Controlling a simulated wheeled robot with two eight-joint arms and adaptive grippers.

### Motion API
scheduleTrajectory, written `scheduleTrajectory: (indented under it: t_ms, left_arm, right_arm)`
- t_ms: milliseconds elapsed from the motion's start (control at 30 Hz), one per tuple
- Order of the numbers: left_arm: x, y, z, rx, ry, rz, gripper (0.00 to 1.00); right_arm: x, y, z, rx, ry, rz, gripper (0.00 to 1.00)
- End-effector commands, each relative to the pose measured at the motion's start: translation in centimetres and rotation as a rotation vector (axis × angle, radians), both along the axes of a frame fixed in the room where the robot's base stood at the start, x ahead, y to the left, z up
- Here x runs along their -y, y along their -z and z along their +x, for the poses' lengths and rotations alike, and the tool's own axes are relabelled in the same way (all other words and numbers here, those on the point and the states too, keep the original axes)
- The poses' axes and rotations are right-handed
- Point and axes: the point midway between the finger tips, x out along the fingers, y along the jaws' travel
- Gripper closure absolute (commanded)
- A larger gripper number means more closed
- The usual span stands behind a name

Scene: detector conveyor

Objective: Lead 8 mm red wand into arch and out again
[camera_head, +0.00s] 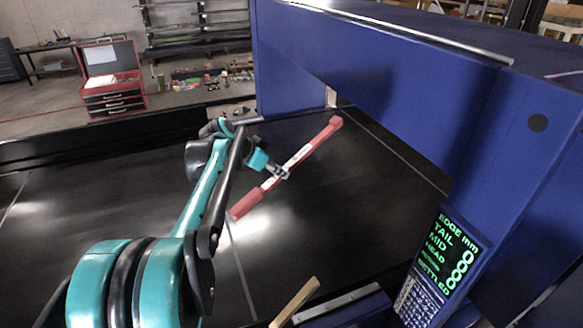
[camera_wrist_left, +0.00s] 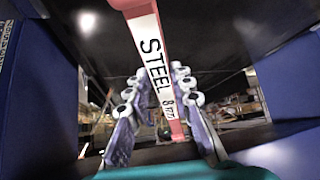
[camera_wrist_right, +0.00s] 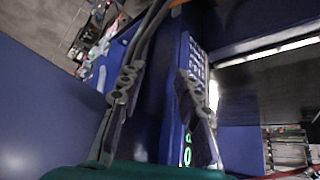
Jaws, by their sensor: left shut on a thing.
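The red wand (camera_head: 312,146) has a white label at its middle and lies diagonally in the head view, above the black belt (camera_head: 110,235). Its label reads "STEEL 8 mm" in the left wrist view (camera_wrist_left: 153,58). My left gripper (camera_head: 280,172) is shut on the wand at the label. The wand's far end points toward the opening of the blue arch (camera_head: 385,65); I cannot tell whether it is inside. My right gripper (camera_wrist_right: 160,105) shows only in its own wrist view, open with nothing between its fingers, beside the arch's blue side.
A panel with green text (camera_head: 450,250) stands on the arch's near right side, reading EDGE mm, TAIL, MID, HEAD, SETTLED. A tan stick (camera_head: 296,302) shows at the bottom edge. A red tool chest (camera_head: 112,85) stands far behind. The belt left of my left arm is clear.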

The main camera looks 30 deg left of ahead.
Motion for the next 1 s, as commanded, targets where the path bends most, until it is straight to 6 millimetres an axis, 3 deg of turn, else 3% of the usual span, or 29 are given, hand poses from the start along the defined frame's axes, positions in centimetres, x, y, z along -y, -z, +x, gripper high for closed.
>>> scheduleTrajectory:
  t_ms: [1000]
  left_arm:
    - [-9.3,0.0,-11.9,0.002,-0.004,0.0,1.0]
  right_arm:
    - [0.0,0.3,0.0,0.0,0.0,0.0,0.67]
